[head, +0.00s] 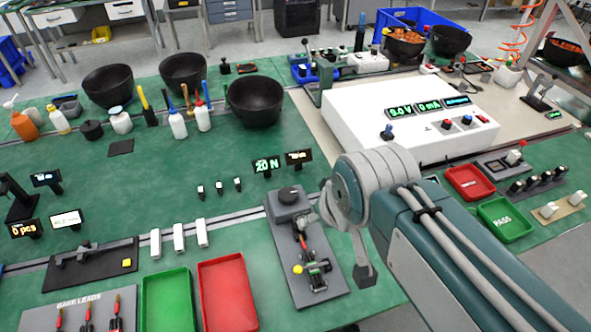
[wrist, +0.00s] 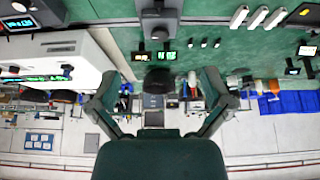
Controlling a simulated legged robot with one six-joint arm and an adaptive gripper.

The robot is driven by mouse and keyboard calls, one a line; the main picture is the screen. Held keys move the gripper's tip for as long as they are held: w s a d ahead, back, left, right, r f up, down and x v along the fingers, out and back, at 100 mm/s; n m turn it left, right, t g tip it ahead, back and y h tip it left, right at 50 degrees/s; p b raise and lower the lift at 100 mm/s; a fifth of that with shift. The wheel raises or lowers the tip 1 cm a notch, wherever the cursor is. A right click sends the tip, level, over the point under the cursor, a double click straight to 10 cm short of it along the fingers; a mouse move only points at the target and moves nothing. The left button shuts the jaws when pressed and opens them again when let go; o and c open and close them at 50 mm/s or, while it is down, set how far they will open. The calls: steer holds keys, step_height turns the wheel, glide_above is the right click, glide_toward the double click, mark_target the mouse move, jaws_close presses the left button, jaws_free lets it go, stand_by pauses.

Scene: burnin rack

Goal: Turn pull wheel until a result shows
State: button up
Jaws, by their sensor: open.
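The pull tester stands on a grey plate (head: 330,296) at the front middle of the green bench. A dark round wheel (head: 288,195) sits on its block at the far end, and a red and black lead lies along it. A small display behind it (head: 266,166) reads 20 N, and a second display (head: 298,157) beside it is too small to read. In the wrist view the tester (wrist: 158,20) is at the top, beyond the fingers. My gripper (wrist: 160,88) is open and empty, right of the tester in the head view, apart from the wheel. My arm hides part of it.
Green (head: 166,300) and red (head: 228,290) trays lie left of the tester. A white box with lit readouts (head: 400,115) stands behind my arm. Black bowls (head: 255,100) and bottles (head: 178,124) are farther back.

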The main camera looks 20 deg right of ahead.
steer(key=w+f+n+g, duration=0.1)
steer(key=w+n+g, duration=0.3)
steer(key=w, duration=0.8)
steer(key=n+g, duration=0.1)
steer(key=n, duration=0.5)
glide_toward(288, 193)
step_height(288, 193, down, 10)
steer(key=shift+w+r, duration=0.15)
steer(key=c, duration=1)
